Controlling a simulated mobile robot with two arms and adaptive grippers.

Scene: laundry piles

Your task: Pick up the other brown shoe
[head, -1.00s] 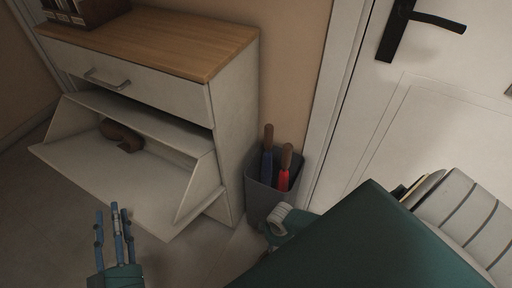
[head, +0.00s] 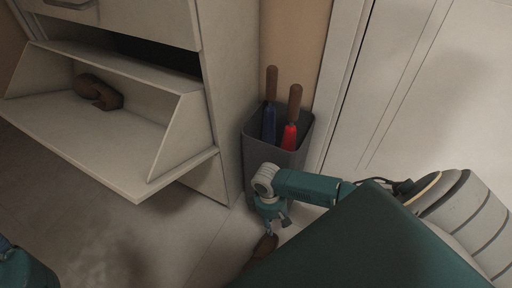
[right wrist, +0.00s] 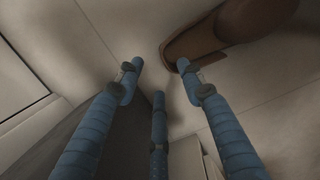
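One brown shoe (head: 98,92) lies in the tilted-out compartment of the white shoe cabinet (head: 95,155). Another brown shoe (head: 262,250) is on the floor, partly hidden behind my own teal body at the lower middle. It also shows at the top right of the right wrist view (right wrist: 225,30). My right gripper (head: 269,226) points down just above this floor shoe. In the right wrist view its blue fingers (right wrist: 160,72) are spread and empty, with the shoe's end close to one fingertip. My left gripper (head: 14,265) shows only in part at the lower left; its fingers are mostly cut off.
A grey bin (head: 252,150) with a blue-and-brown item (head: 270,105) and a red-and-brown item (head: 291,120) stands between the cabinet and the white door (head: 430,90). My right arm passes close in front of the bin. The floor before the cabinet is clear.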

